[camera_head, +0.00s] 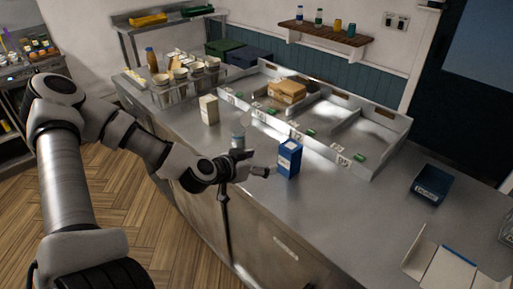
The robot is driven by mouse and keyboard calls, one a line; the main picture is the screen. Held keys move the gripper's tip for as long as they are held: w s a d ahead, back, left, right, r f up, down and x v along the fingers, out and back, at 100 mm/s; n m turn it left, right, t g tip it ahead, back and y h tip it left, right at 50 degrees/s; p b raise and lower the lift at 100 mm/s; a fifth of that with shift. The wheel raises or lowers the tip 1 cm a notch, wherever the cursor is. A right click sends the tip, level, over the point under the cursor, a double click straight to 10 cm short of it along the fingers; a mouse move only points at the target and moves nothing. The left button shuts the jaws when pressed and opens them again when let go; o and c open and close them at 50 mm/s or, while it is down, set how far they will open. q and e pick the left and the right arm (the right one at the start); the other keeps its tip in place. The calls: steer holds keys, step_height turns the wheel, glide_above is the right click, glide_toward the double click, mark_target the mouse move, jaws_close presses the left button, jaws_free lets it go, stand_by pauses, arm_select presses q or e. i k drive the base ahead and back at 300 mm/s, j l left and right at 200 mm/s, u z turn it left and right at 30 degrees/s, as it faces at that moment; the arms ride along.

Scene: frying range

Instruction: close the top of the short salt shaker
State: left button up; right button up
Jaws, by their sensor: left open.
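A small clear shaker with a pale top (238,136) stands on the steel counter (330,215), just behind my left gripper. A taller clear shape stands close behind it, and I cannot tell which is the short salt shaker or how its lid sits. My left gripper (254,168) is open and empty, in front of the shaker and left of a blue carton (289,158). The gripper partly hides the shaker's lower part. My right gripper is not in view.
A cream carton (209,110) stands left of the shaker. A steel divided bin (345,130) runs along the back, with a brown box (287,91) in it. A dark blue tray (431,185) is at right.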

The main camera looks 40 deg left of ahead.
mark_target(246, 120)
steer(key=u, duration=1.35)
